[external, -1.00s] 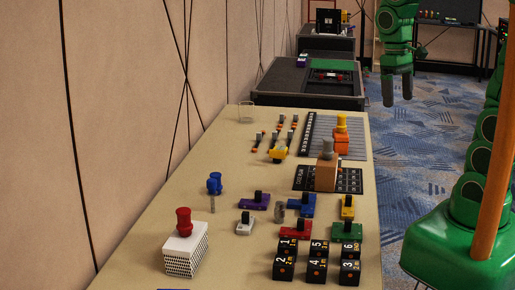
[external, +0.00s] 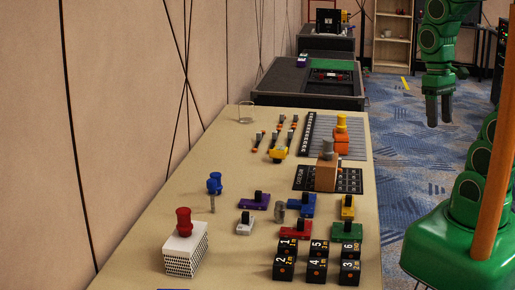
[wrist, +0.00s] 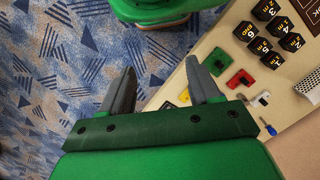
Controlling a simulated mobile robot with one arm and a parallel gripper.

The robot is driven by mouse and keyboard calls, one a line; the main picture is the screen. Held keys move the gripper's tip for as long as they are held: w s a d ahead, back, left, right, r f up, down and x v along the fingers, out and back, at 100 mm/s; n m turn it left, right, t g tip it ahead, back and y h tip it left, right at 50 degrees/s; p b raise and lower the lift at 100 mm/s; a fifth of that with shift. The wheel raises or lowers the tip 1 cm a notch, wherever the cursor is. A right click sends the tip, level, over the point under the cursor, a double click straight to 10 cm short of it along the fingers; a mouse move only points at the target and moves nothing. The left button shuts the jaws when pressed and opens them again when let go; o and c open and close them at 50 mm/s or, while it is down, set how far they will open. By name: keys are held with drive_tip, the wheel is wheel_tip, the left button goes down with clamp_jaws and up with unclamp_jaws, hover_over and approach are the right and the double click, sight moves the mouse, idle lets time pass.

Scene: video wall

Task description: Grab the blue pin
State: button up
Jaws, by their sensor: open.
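The blue pin (external: 214,184) has a blue knobbed head on a thin grey shaft. It stands upright near the left side of the table in the external view. It also shows at the lower right of the wrist view (wrist: 271,130), beyond my right finger. My gripper (external: 438,110) hangs pointing down over the carpet, right of the table and well away from the pin. In the wrist view, my gripper (wrist: 161,72) has its two fingers apart with nothing held between them.
A white box with a red knob (external: 184,222) stands in front of the pin. Purple (external: 255,202), blue (external: 301,205) and red (external: 296,229) blocks lie to its right. Black numbered cubes (external: 316,262) fill the front right. A wall (external: 120,120) runs along the table's left.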

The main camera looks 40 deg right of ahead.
drive_tip(key=w+a+f+n+t, duration=0.1)
drive_tip(key=w+a+f+t, duration=0.25)
drive_tip(key=w, duration=0.75)
drive_tip(key=w+a+f+n+t+y, duration=0.1)
drive_tip(key=w+a+f+n+t, duration=0.3)
drive_tip(key=w, duration=0.8)
drive_tip(key=w+a+f+m, duration=0.1)
drive_tip(key=w+a+f, duration=0.3)
drive_tip(key=w, duration=0.7)
drive_tip(key=n+t+y, duration=0.4)
drive_tip(key=t+y, duration=0.1)
drive_tip(key=y, duration=0.3)
hover_over(215, 192)
drive_tip(key=s+d, duration=0.1)
wheel_tip(215, 192, down, 9)
drive_tip(key=shift+g, duration=0.35)
drive_tip(key=shift+d+f, duration=0.2)
drive_tip(key=shift+f, duration=3.3)
drive_tip(key=shift+a+f, duration=0.1)
drive_tip(key=shift+f, duration=0.2)
drive_tip(key=shift+x, duration=1.4)
drive_tip(key=shift+r, duration=0.1)
